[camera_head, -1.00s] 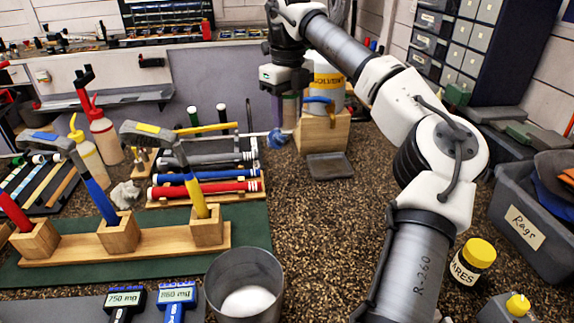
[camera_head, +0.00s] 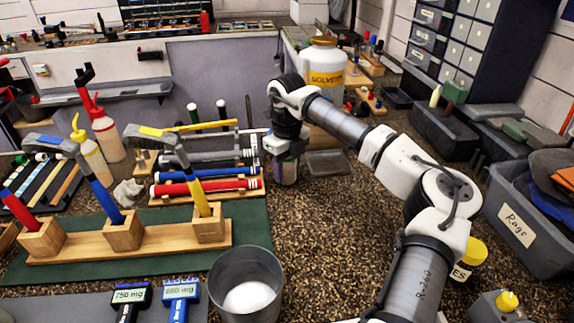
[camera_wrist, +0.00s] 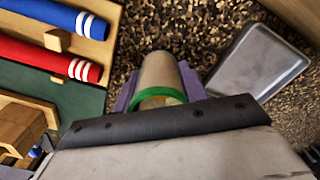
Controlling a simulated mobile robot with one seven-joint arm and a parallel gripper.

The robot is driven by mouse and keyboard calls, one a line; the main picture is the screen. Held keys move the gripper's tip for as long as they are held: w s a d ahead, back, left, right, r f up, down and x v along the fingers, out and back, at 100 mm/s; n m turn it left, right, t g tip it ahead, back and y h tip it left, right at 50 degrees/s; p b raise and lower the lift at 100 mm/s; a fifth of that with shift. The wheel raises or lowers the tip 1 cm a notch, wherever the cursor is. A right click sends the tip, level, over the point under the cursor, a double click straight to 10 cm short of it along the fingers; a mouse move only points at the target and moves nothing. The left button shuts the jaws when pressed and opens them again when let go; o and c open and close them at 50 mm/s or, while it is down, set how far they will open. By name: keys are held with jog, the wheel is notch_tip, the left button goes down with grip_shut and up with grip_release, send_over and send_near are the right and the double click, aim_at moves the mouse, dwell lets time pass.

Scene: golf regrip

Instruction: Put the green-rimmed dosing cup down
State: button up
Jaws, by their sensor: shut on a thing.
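The green-rimmed dosing cup (camera_wrist: 162,72) is between the purple finger pads of my gripper (camera_wrist: 160,90) in the wrist view. Its green rim faces the camera and its pale, see-through body points down toward the speckled countertop. In the head view my gripper (camera_head: 285,168) is low over the counter, just right of the rack of coloured grips; the cup is mostly hidden there by the fingers. My gripper is shut on the cup. I cannot tell whether the cup's base touches the counter.
A shallow grey tray (camera_wrist: 258,62) lies right of the cup; the head view shows it (camera_head: 328,163) too. The grip rack (camera_head: 212,186) is close on the left. The solvent jug (camera_head: 325,72) stands behind. Open counter (camera_head: 330,225) lies in front.

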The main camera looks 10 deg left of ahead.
jog(key=o, duration=1)
notch_tip(320, 180, up, 12)
jog(key=shift+r+b, duration=0.1)
jog(key=shift+b, duration=0.95)
